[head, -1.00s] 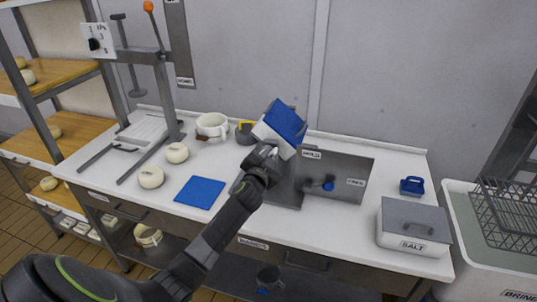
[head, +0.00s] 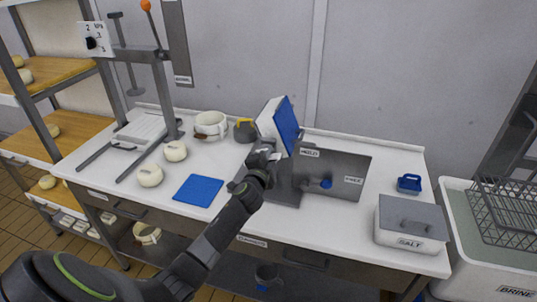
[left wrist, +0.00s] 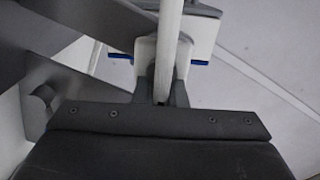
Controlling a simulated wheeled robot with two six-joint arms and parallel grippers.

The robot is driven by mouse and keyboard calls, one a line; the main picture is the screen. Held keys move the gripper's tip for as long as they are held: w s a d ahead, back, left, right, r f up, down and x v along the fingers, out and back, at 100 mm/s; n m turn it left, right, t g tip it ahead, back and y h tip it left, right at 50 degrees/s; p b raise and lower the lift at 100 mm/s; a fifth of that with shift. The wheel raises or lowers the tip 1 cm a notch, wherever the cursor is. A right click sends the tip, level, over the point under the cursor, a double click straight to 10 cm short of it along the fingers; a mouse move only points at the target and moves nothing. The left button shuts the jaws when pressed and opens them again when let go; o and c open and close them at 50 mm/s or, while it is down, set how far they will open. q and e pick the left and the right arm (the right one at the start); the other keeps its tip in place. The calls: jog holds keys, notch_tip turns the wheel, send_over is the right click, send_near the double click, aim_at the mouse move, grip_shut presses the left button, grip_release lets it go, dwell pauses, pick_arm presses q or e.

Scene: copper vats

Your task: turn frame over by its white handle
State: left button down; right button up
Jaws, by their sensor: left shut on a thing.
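The frame (head: 287,124) is a flat piece with a white side and a blue side. It is held up on edge above the back of the counter, blue side facing right and white side facing left. My left gripper (head: 268,152) is at its lower edge. In the left wrist view, the left gripper's fingers (left wrist: 161,88) are shut on the white handle (left wrist: 168,45), with the frame's blue edges (left wrist: 200,63) showing beyond. The fingers partly hide the handle in the head view. My right gripper is in neither view.
A dark pot (head: 245,131) and a white pot (head: 210,123) stand left. A blue mat (head: 198,190) lies in front. A salt box (head: 411,222) is at right.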

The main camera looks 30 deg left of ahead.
pick_arm(q)
jog(key=shift+s+a+f+m+p, duration=0.1)
jog(key=shift+a+f+m+p, duration=0.3)
jog(key=shift+m, duration=3.25)
jog(key=shift+s+a+f+m+p, duration=0.15)
jog(key=shift+f+m+p, duration=0.55)
jog(key=shift+m, duration=3)
jog(key=shift+a+f+m+p, duration=0.25)
jog(key=shift+f+m+p, duration=0.25)
jog(key=shift+m, duration=3.15)
jog(key=shift+r+m, duration=0.1)
jog(key=shift+m, duration=0.4)
jog(key=c, duration=1.5)
grip_release()
jog(key=shift+r, duration=0.15)
jog(key=shift+s, duration=0.1)
jog(key=shift+p+v, duration=1.05)
jog(key=shift+v, duration=7.6)
